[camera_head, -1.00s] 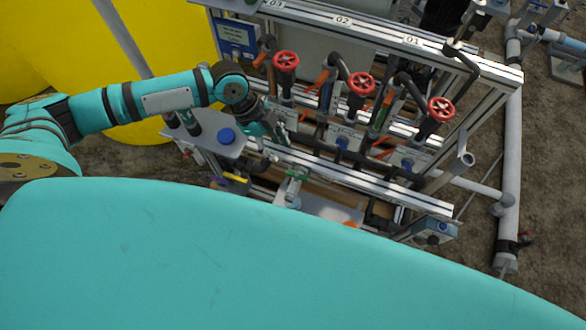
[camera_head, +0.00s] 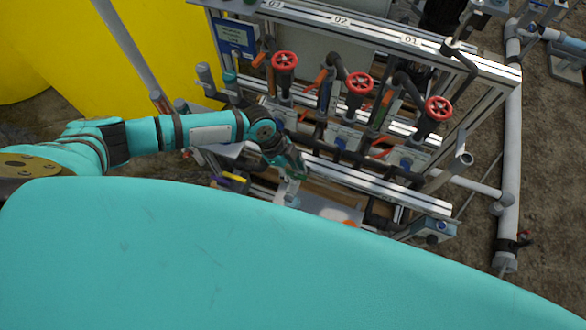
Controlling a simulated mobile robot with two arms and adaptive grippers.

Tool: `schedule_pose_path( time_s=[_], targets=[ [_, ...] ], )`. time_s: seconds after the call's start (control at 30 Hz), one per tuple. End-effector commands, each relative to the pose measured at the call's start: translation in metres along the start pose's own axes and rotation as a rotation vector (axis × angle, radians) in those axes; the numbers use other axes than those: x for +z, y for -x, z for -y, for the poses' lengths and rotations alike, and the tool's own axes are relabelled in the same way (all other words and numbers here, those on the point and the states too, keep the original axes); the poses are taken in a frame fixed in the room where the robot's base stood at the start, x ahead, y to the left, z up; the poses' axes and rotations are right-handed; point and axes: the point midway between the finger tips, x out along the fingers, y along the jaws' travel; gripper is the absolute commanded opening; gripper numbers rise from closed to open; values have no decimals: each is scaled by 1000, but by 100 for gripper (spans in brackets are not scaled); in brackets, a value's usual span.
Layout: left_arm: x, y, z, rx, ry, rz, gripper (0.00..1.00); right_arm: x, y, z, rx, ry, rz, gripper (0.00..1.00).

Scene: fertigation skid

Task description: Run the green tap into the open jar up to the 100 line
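My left gripper (camera_head: 293,168) points down at the front rail, right over the place of the green tap. It covers most of the tap, and I cannot tell whether it touches it. Its fingers are too small and dark to read as open or shut. A small pale, clear-looking vessel (camera_head: 291,194), probably the open jar, shows just below the gripper. Its lower part is hidden by my teal body, and neither its 100 line nor any liquid can be made out. My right gripper is not in view.
Red handwheels (camera_head: 285,61), (camera_head: 359,83), (camera_head: 438,109) stand on the pipework behind. A yellow tank (camera_head: 120,50) is at the left. A yellow and purple item (camera_head: 233,177) lies left of the jar, and a pale tray (camera_head: 325,207) lies right of it.

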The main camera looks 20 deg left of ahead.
Motion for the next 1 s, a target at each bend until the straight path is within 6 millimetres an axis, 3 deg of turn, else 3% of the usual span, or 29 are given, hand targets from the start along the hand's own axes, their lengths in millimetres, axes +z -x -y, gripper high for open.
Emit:
schedule_pose_path(
  time_s=[0.03, 0.3, 0.57, 0.8, 1.0],
  targets=[
    [0, 0, 0, 0, 0, 0, 35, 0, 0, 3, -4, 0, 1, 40],
    [0, 0, 0, 0, 1, 0, 0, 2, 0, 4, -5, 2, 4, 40],
    [-1, 2, -1, -8, 22, 0, 0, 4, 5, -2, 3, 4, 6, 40],
    [-4, 6, -5, -100, 253, 0, 0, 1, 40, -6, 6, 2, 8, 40],
    [-2, 3, -4, -161, 392, 0, 0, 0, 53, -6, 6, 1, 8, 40]
  ],
)
